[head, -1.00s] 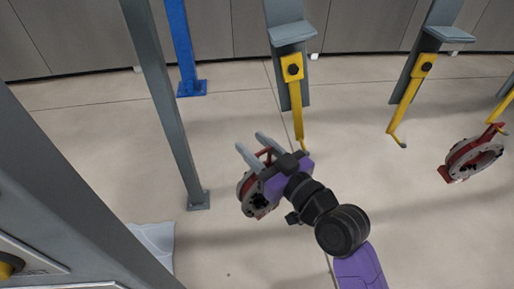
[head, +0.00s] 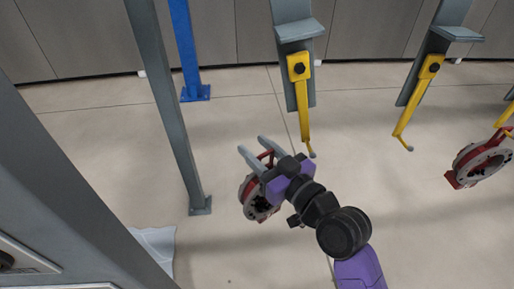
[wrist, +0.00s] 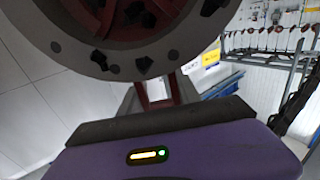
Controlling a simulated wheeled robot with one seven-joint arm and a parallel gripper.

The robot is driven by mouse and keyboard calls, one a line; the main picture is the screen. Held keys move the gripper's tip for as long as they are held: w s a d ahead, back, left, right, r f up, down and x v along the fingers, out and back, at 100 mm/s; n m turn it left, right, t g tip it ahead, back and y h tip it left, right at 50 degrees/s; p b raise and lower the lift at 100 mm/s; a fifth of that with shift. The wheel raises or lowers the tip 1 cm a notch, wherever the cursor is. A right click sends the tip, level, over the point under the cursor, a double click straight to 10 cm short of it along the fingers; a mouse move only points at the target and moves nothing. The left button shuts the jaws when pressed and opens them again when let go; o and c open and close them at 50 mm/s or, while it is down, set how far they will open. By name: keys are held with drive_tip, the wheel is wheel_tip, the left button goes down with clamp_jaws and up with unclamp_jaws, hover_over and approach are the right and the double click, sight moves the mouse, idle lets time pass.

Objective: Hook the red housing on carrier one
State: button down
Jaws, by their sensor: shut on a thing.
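The red housing (head: 258,198), with a grey round flange face, hangs from my gripper (head: 256,150). My gripper is shut on its red handle, and its two grey fingers stick out past the handle. In the wrist view the flange (wrist: 140,40) fills the top, with the red handle (wrist: 160,90) below it at the purple gripper body. The nearest carrier has a yellow hook (head: 304,105) hanging empty from a grey bracket, its bent tip just right of and above my gripper, apart from the housing. No number shows on any carrier.
A second empty yellow hook (head: 412,108) hangs further right. Another red housing (head: 480,163) hangs from a hook at the right edge. A grey post (head: 172,110) stands left of my gripper, and a blue post (head: 187,50) stands behind. The floor between is clear.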

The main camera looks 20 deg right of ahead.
drive_tip(key=shift+r, duration=0.3)
